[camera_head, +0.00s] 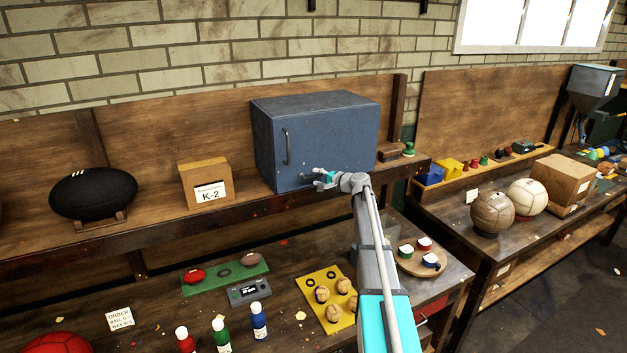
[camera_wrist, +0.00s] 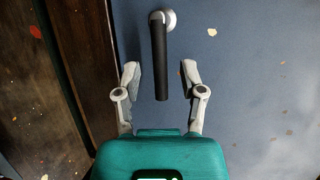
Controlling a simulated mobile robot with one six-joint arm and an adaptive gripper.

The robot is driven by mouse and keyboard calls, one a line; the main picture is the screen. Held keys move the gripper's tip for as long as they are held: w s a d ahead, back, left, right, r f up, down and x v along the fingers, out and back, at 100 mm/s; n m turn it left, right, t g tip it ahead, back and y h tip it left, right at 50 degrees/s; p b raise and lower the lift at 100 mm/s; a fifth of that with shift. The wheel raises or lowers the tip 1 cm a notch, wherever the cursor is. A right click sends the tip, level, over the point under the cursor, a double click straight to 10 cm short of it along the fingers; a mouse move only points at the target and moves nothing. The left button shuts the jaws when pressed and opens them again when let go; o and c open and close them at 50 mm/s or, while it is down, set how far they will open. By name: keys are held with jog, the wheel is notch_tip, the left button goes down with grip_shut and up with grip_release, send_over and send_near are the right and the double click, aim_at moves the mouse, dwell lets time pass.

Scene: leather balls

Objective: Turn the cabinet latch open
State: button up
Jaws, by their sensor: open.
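The cabinet (camera_head: 335,120) is a blue box on the back shelf, its door shut. Its latch (camera_wrist: 159,60) shows in the wrist view as a black bar running down from a round silver pivot on the blue face. My gripper (camera_wrist: 160,68) is open, with one finger on each side of the bar's free end and a visible gap on both sides. In the head view my gripper (camera_head: 319,178) is in front of the lower part of the cabinet. I cannot make out the latch clearly there.
A vertical door handle (camera_head: 287,147) is on the cabinet's left front. A cardboard box marked K-2 (camera_head: 206,184) and a black ball (camera_head: 93,193) stand to the left on the shelf. In the wrist view brown wood (camera_wrist: 50,90) lies close at left.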

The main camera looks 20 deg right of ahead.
jog(key=shift+w+a+f, duration=0.15)
jog(key=shift+w+a, duration=0.15)
jog(key=shift+w, duration=0.35)
grip_shut()
